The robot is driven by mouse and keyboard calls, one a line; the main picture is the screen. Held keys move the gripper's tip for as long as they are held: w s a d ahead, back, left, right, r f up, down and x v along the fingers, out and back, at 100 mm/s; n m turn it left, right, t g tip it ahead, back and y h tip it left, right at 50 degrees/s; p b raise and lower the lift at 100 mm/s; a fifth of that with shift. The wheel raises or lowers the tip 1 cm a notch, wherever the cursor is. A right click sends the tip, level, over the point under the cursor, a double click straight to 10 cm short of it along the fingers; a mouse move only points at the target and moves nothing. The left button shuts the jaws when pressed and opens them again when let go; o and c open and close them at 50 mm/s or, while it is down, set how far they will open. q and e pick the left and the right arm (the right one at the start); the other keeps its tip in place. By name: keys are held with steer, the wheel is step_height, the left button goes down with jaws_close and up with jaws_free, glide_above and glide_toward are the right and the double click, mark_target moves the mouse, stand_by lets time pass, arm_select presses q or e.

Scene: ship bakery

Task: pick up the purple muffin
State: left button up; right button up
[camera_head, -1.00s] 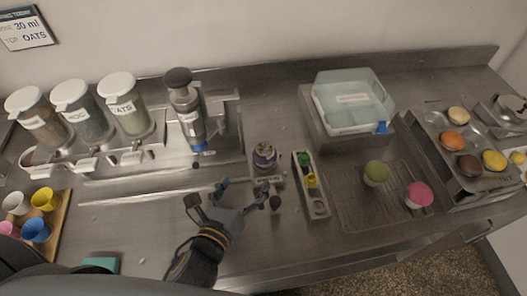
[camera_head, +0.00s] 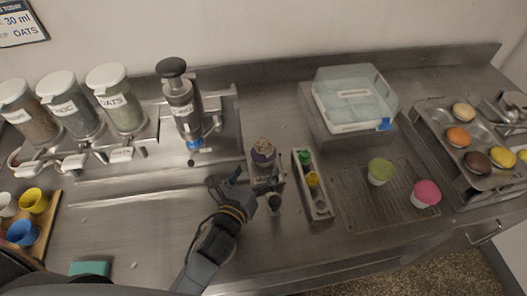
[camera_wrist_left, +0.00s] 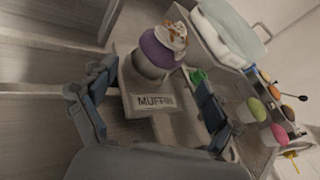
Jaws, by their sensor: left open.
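The purple muffin (camera_head: 263,153) has a pale, speckled top and stands upright on a small stand labelled MUFFIN, near the middle of the counter. In the left wrist view the muffin (camera_wrist_left: 155,52) is ahead, above the label plate (camera_wrist_left: 152,97). My left gripper (camera_head: 254,188) is open, just on the near side of the muffin. In the left wrist view its fingers (camera_wrist_left: 156,85) are spread to either side of the label plate, with the muffin beyond and apparently not gripped. My right gripper is not in view.
A narrow rack with green (camera_head: 304,156) and yellow (camera_head: 313,178) items stands close to the right of the muffin. A dispenser (camera_head: 184,105) is at the back left. Green (camera_head: 380,171) and pink (camera_head: 426,194) muffins sit on a wire rack (camera_head: 350,213) at the right.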

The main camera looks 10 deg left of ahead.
mark_target(259, 161)
arm_select(q)
steer(key=shift+w+r, duration=0.1)
steer(key=shift+w, duration=0.45)
steer(key=p+x, duration=0.2)
steer(key=x, duration=0.2)
steer(key=shift+w+a, duration=0.15)
steer(key=shift+w, duration=0.25)
steer(key=shift+s, duration=0.15)
steer(key=c, duration=0.9)
